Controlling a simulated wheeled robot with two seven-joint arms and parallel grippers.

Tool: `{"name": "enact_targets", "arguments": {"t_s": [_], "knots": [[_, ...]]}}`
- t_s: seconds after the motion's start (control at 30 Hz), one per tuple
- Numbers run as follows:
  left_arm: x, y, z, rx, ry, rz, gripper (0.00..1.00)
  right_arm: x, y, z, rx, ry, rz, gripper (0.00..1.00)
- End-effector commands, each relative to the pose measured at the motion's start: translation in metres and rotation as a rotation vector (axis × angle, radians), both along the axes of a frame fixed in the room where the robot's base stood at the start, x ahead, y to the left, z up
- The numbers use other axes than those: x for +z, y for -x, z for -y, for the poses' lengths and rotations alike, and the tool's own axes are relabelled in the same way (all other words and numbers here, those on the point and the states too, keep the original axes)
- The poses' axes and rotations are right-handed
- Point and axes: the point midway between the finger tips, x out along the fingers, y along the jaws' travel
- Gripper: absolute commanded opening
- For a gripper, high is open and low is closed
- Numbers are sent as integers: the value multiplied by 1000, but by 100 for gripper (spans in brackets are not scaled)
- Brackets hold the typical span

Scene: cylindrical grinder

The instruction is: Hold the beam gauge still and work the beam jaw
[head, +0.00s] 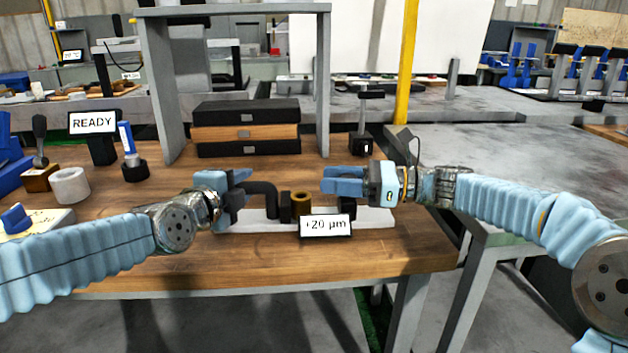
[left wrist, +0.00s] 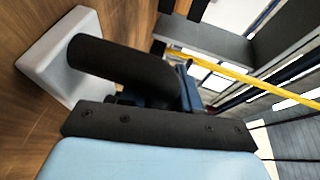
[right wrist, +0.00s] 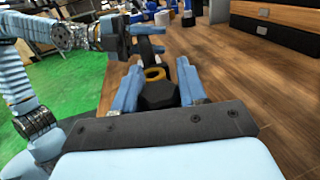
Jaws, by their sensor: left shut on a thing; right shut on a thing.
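The beam gauge has a pale base plate (head: 375,217), a black curved handle (head: 262,188) at its left and a brass ring (head: 301,200) between dark blocks. My left gripper (head: 240,186) is shut on the handle; the left wrist view shows the handle (left wrist: 115,62) curving between the fingers, above the pale base. My right gripper (head: 343,181) is at the gauge's right end, shut on a black knob-like part (right wrist: 158,96), which I take for the beam jaw. The brass ring (right wrist: 155,73) lies just beyond it. The fingers partly hide both gripped parts.
A display (head: 325,226) reading +20 µm stands in front of the gauge. Behind are stacked cases (head: 247,128) under a grey frame and a small black stand (head: 362,125). A READY sign (head: 93,123) and a white ring (head: 70,185) are at left. The wooden table's front strip is clear.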

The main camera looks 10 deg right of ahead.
Motion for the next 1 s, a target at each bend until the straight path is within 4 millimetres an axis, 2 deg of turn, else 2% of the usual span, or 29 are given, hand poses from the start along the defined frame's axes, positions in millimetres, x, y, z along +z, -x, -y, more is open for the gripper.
{"name": "enact_targets", "arguments": {"t_s": [0.03, 0.17, 0.47, 0.5, 0.6, 0.63, 0.87, 1.0], "knots": [[-2, 0, -1, 1, -2, -4, 0, 0, -2, 13, -11, 0, 1, 0], [-2, 0, -1, 1, -2, -4, 0, 0, 0, 28, -9, 1, 0, 0], [-2, 0, -2, 4, -1, -4, 0, 0, 0, 32, -11, 1, 0, 0], [-2, 0, -2, 4, -1, -4, 0, 0, -1, 32, -12, 1, 0, 44], [-2, 0, -2, 4, -1, -4, 0, 0, 0, 31, -9, 1, 0, 60], [-2, -1, -2, 4, -1, -4, 0, 0, 0, 31, -9, 1, 0, 63], [-2, 0, -1, 2, -1, -4, 0, 0, 1, 29, -5, 1, 0, 63], [-2, 0, -1, 1, -2, -4, 0, 0, 2, 36, -6, 1, 0, 63]]}}
